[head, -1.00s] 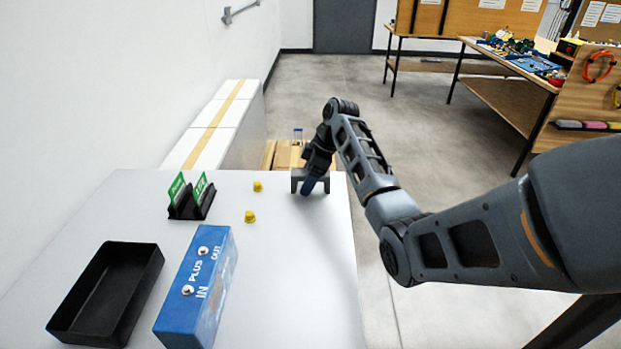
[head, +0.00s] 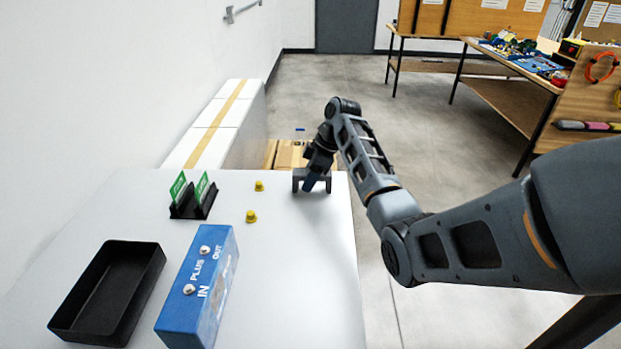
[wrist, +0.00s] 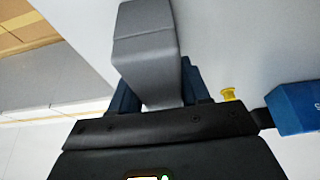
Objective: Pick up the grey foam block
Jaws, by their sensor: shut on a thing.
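The grey foam block (wrist: 147,55) shows large in the wrist view, between the blue fingers of my gripper (wrist: 158,88). In the head view the block (head: 298,178) is at the far right part of the white table, with my gripper (head: 311,182) over it and partly hiding it. My gripper is shut on the block. I cannot tell whether the block touches the table or is slightly lifted.
A blue box (head: 200,285) marked PLUS, a black tray (head: 152,262), a black holder (head: 186,210) with green cards, and two yellow knobs (head: 251,216) stand to the left on the white table (head: 290,280). The table's right front is clear.

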